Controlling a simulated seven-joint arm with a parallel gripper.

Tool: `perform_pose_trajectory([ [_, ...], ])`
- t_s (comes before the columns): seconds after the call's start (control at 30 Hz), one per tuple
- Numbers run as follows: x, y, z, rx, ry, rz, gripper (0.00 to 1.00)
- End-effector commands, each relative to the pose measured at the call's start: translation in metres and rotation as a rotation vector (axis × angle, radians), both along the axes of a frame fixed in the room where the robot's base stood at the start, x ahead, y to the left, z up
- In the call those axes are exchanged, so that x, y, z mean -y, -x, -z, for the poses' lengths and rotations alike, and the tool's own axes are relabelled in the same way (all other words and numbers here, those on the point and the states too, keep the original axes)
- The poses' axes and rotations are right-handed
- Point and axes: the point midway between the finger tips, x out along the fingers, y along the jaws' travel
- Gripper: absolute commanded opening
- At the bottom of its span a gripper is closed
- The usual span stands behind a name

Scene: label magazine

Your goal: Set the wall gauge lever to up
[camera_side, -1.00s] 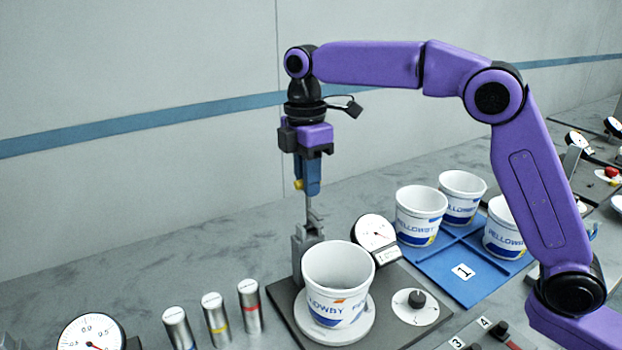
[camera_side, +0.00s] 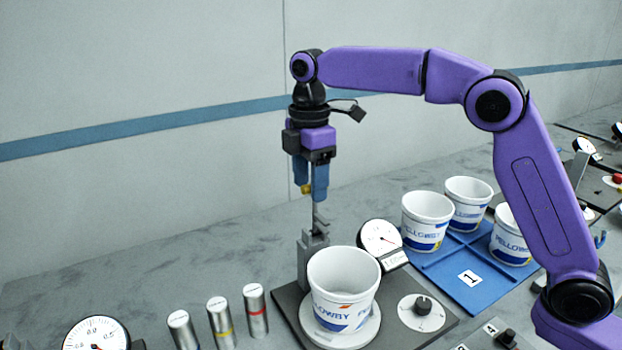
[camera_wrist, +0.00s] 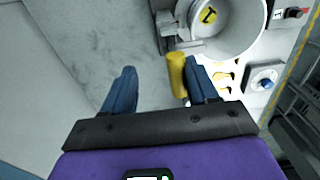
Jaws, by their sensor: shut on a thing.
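The wall gauge is a grey post (camera_side: 304,262) with a white dial (camera_side: 380,238) beside it, standing on a dark base plate (camera_side: 432,326). A thin lever rises from the post. Its yellow grip (camera_wrist: 177,74) shows in the wrist view beside the right finger; in the side view only a bit of yellow (camera_side: 307,189) shows between the fingers. My gripper (camera_side: 310,192) points down above the post, shut on this grip, though a gap shows at the left finger in the wrist view. A white cup (camera_side: 343,290) stands on the gauge's round plate.
A white selector plate with a dark knob (camera_side: 423,305) is at the base's right. Several cups stand in a blue tray (camera_side: 470,295) behind. Three silver cylinders (camera_side: 219,322) and another dial (camera_side: 95,336) are at front left. The bench behind left is clear.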

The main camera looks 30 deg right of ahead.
Motion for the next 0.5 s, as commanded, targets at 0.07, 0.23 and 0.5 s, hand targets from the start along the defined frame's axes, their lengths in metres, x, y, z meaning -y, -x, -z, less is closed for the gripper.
perform_pose_trajectory([
  [0.07, 0.007, -0.005, 0.005, 0.002, 0.01, 0.012, 0.44],
  [0.23, 0.006, -0.005, -0.005, 0.004, 0.009, 0.011, 0.44],
  [0.5, 0.004, -0.005, -0.044, 0.014, 0.001, 0.009, 0.44],
])
